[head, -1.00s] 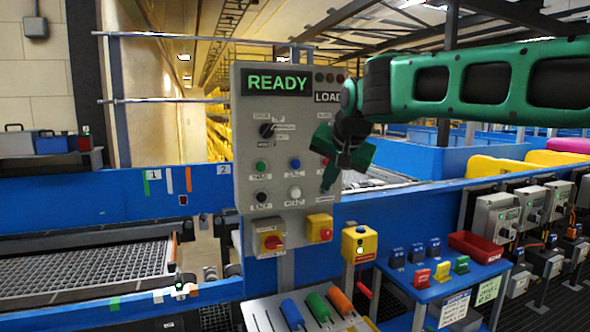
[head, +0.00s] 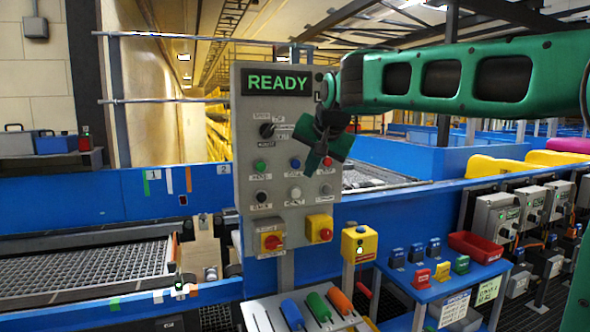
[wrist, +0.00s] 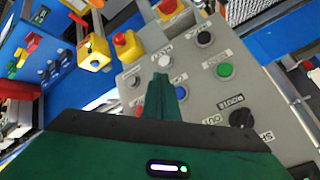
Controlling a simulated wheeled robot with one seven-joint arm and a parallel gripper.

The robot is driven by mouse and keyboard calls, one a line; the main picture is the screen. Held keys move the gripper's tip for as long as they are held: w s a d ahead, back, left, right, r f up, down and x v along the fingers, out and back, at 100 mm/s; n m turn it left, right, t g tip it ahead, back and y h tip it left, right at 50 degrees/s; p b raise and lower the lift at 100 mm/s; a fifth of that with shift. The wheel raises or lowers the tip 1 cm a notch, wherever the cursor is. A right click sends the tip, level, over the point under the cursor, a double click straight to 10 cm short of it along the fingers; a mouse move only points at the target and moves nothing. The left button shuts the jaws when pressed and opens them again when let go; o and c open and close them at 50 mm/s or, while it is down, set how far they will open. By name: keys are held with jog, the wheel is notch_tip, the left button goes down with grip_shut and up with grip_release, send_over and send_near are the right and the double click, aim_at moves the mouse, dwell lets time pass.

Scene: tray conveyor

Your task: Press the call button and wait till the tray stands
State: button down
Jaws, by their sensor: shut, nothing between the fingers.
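A grey control panel (head: 280,222) stands upright, its green display (head: 276,82) reading READY. On it are a green button (head: 260,165), a blue button (head: 295,163), a red button (head: 328,161), a black button (head: 261,196) and a white button (head: 296,193). Their small labels are too blurred to tell surely which is the call button. My gripper (head: 309,172) is shut and empty, in front of the panel between the blue, red and white buttons. In the wrist view its tip (wrist: 160,78) lies near the white button (wrist: 166,61); contact cannot be told. No tray is clearly distinguishable.
A mesh-surfaced conveyor (head: 95,272) lies left. A blue stand (head: 440,285) holds coloured switches.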

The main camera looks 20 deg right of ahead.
aim_at(300, 162)
jog(key=shift+w+a, duration=0.15)
jog(key=shift+w, duration=1.3)
jog(key=shift+w+a, duration=0.1)
jog(key=shift+w, duration=1.3)
jog(key=shift+w+a+r, duration=0.1)
jog(key=shift+w, duration=0.25)
jog(key=shift+w, duration=0.5)
dwell(0.6)
jog(key=shift+s, duration=0.95)
